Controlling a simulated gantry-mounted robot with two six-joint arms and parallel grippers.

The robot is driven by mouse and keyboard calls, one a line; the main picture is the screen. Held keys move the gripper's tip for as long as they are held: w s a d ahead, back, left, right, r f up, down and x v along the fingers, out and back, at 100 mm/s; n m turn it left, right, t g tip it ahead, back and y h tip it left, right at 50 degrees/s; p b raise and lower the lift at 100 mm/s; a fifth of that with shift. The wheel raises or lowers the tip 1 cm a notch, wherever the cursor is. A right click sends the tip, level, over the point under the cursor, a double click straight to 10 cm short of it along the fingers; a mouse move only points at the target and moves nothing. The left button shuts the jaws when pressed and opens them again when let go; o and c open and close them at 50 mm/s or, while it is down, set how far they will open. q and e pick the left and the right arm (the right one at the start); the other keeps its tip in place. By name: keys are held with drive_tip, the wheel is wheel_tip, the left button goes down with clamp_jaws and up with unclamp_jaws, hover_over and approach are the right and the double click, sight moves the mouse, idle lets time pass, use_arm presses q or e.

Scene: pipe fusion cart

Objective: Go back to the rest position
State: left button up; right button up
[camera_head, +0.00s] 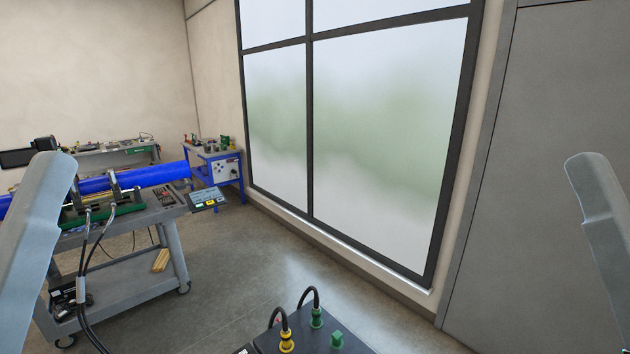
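My two arms show only as grey links at the left and right edges of the head view. Neither gripper is in the picture, so I cannot see what they hold. The pipe fusion cart (130,283) stands at the left, a grey cart on castors, partly hidden behind my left arm link. A blue pipe (150,174) lies across the clamps on its top. A small tablet-like panel (207,198) is at the cart's right end.
A dark box (318,338) with yellow and green connectors is at the bottom centre. A large window (375,130) and a grey door (550,150) are on the right. The middle floor (235,260) is clear.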

use_arm(q)
wheel_tip(320, 180, up, 17)
drive_tip(key=p, duration=1.7)
drive_tip(key=shift+w+n+p, duration=0.3)
drive_tip(key=shift+w, duration=0.15)
use_arm(e)
wheel_tip(320, 180, up, 18)
drive_tip(key=shift+f, duration=0.2)
use_arm(q)
drive_tip(key=shift+a+r, duration=0.1)
drive_tip(key=shift+r, duration=0.05)
